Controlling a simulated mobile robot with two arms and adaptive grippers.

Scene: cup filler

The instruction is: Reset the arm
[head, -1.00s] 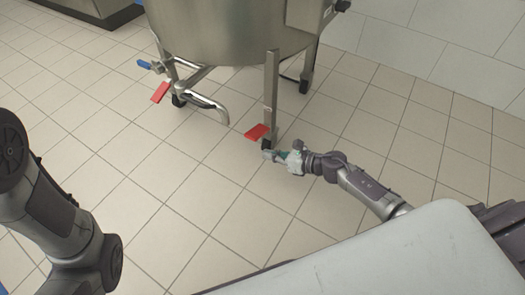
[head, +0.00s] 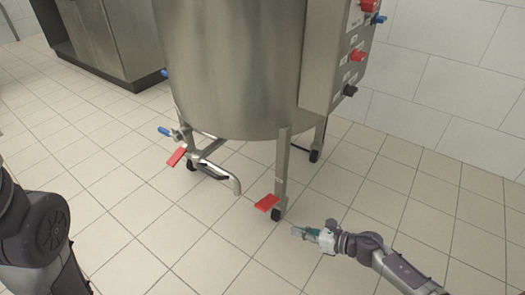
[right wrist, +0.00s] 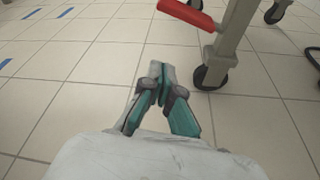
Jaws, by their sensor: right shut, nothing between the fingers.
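My right gripper (head: 300,232) is low over the tiled floor, just right of the front leg of a steel tank (head: 235,70). In the right wrist view the right gripper (right wrist: 160,72) has its green-sided fingers together with nothing between them. The tank's leg and black caster (right wrist: 212,72) stand just beyond and to the right of the fingertips, apart from them in the picture. My left arm shows at the left edge of the head view, but its gripper is out of the picture.
A bent outlet pipe (head: 222,176) and a blue-handled valve (head: 166,132) hang under the tank. A control box (head: 335,60) is on its right. Floor in front is clear.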

